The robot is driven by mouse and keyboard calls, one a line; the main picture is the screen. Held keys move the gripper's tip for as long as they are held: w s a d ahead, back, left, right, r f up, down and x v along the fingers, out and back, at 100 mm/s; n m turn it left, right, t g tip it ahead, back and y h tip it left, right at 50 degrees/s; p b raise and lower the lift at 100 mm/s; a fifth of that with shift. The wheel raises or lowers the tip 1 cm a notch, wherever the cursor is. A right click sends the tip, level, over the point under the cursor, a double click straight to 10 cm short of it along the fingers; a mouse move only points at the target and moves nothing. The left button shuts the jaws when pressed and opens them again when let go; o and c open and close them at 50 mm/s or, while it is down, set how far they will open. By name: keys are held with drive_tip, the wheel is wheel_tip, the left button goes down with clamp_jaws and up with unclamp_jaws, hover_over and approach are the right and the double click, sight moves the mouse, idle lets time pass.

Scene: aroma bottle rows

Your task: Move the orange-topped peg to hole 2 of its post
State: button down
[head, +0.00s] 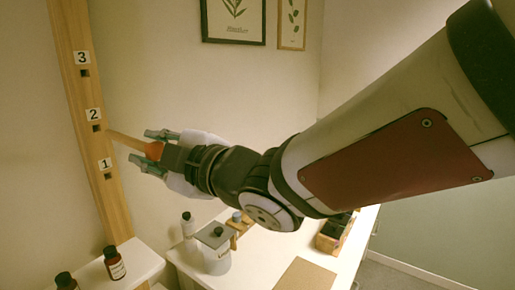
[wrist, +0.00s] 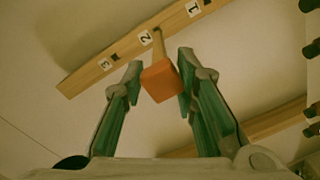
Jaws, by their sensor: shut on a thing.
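The wooden post (head: 72,42) stands at the left in the head view, with square holes labelled 1, 2 and 3 from bottom to top. Hole 2 (head: 97,128) shows dark and empty. My gripper (head: 155,152) is shut on the orange-topped peg (head: 127,142) by its orange end. The pale shaft points left, and its tip appears just right of hole 2, outside it. In the wrist view, the orange top (wrist: 160,82) sits between the fingers of my gripper (wrist: 158,75). The shaft points at the post (wrist: 105,66) close to label 2; the hole there is hidden or unclear.
Below are a white table (head: 260,262) with a grey canister (head: 213,252), a white bottle (head: 187,224) and a dark box (head: 335,233). Dark bottles (head: 114,262) stand on a white surface near the post's foot. Framed pictures (head: 234,18) hang behind. Air around the peg is clear.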

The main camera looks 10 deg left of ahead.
sight(124, 136)
drive_tip(key=shift+b+x, duration=0.7)
drive_tip(key=shift+x, duration=1.3)
drive_tip(key=shift+b, duration=0.95)
idle(0.5)
drive_tip(key=shift+b+x, duration=1.55)
drive_tip(key=shift+x, duration=1.45)
drive_tip(key=c, duration=1.2)
unclamp_jaws()
drive_tip(key=shift+a+r, duration=0.1)
drive_tip(key=shift+r, duration=0.1)
drive_tip(key=v, duration=1.2)
drive_tip(key=shift+f, duration=0.1)
